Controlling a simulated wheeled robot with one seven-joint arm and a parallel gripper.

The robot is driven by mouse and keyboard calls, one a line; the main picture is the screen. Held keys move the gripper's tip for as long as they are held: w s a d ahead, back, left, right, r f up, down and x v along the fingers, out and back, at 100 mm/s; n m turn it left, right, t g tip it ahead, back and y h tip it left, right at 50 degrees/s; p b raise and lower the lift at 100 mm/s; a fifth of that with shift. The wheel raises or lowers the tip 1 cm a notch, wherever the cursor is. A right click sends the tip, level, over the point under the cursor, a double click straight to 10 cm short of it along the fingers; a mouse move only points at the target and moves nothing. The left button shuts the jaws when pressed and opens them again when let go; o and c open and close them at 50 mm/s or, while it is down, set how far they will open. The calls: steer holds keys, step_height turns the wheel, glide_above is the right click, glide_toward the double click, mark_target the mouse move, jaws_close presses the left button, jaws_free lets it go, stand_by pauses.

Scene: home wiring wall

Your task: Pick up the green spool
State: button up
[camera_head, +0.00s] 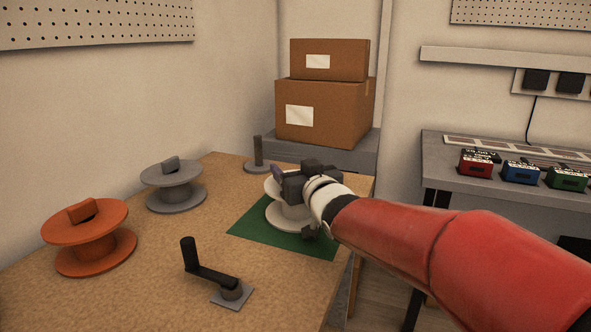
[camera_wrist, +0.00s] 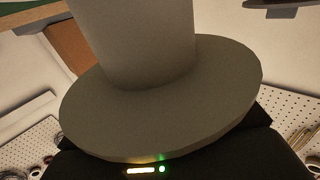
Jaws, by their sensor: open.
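No green-coloured spool shows. A pale grey-white spool (camera_head: 284,223) stands upright on a green mat (camera_head: 262,237) at the table's right end. My gripper (camera_head: 296,186) is open at this spool and hides much of its top and right side. I cannot tell whether the fingers touch it. In the wrist view a spool's broad flange and core (camera_wrist: 150,100) fill the middle, very close and greyish; the fingertips are not clear there. An orange spool (camera_head: 90,236) and a grey spool (camera_head: 174,186) stand on the left of the table, apart from my gripper.
A dark crank handle on a small plate (camera_head: 232,293) sits at the table's front. A grey post on a round base (camera_head: 258,160) stands at the back. Cardboard boxes (camera_head: 322,110) are stacked behind. A side bench (camera_head: 520,150) holds red, blue and green boxes.

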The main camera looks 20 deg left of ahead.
steer(key=v, duration=1.2)
steer(key=shift+r, duration=0.15)
